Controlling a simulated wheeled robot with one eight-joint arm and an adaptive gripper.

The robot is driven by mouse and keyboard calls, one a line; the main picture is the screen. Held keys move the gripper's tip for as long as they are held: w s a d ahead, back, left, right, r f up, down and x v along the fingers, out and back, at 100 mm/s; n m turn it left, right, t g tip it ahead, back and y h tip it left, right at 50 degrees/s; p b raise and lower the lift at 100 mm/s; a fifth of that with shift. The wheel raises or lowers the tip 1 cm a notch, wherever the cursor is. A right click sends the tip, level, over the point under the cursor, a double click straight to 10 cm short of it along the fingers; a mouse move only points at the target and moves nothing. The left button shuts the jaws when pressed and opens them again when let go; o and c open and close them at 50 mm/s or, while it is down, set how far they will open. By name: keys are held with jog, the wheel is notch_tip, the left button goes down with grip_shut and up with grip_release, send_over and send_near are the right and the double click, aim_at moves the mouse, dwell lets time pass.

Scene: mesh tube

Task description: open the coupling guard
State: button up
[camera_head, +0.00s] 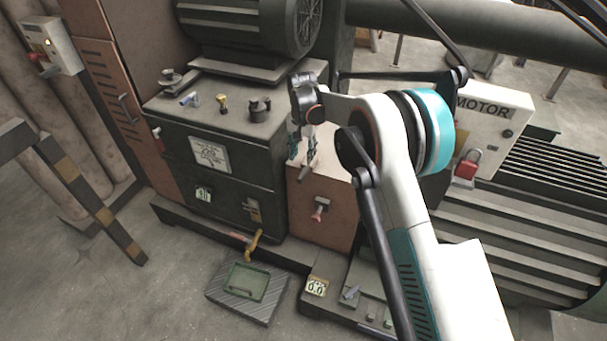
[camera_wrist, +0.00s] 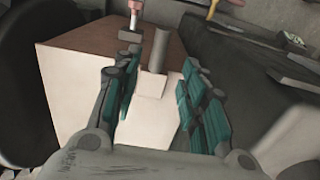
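The coupling guard looks to be the orange-brown box (camera_head: 322,212) between the dark green tank and the motor; it also shows in the wrist view (camera_wrist: 70,85). It looks closed. A red-tipped latch or knob (camera_head: 319,211) is on its front and appears at the top of the wrist view (camera_wrist: 134,8). A short grey handle (camera_wrist: 158,52) with a pale base stands on its top face. My gripper (camera_head: 303,160) is above the box's top, pointing down. Its teal-padded fingers are apart and empty, with the handle ahead between them. I cannot tell any contact.
The tank (camera_head: 215,165) with small fittings on top stands left of the box. A grey motor box (camera_head: 492,115) with a red padlock (camera_head: 467,163) is to the right. A drip tray (camera_head: 246,282) lies on the floor; a striped barrier (camera_head: 85,190) is at left.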

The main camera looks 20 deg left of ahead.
aim_at(303, 174)
notch_tip(303, 174, down, 9)
jog(key=b, duration=0.2)
jog(key=shift+f+b, duration=0.15)
jog(key=shift+b, duration=0.25)
grip_shut()
